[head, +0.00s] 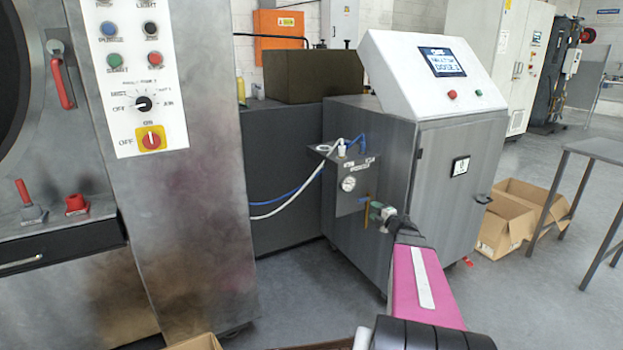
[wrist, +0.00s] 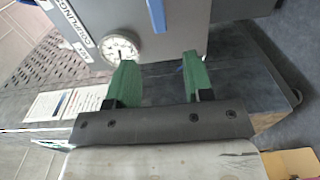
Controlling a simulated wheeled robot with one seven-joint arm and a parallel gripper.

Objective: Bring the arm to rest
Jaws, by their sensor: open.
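My gripper (wrist: 158,80) shows in the wrist view with its two green fingers apart and nothing between them. Its fingertips are close to a grey panel with a round white gauge (wrist: 120,46), just right of the gauge. In the head view my gripper (head: 376,210) is in front of the side of the grey cabinet (head: 457,185), below and right of the gauge (head: 348,184). My pink arm reaches forward from the lower right. Whether the fingers touch the panel cannot be told.
A blue hose and a white hose (head: 285,200) run left from the panel. A large machine with a control panel (head: 138,75) stands at the left. Cardboard boxes (head: 515,215) and a grey table (head: 598,150) are at the right. The floor between cabinet and table is partly clear.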

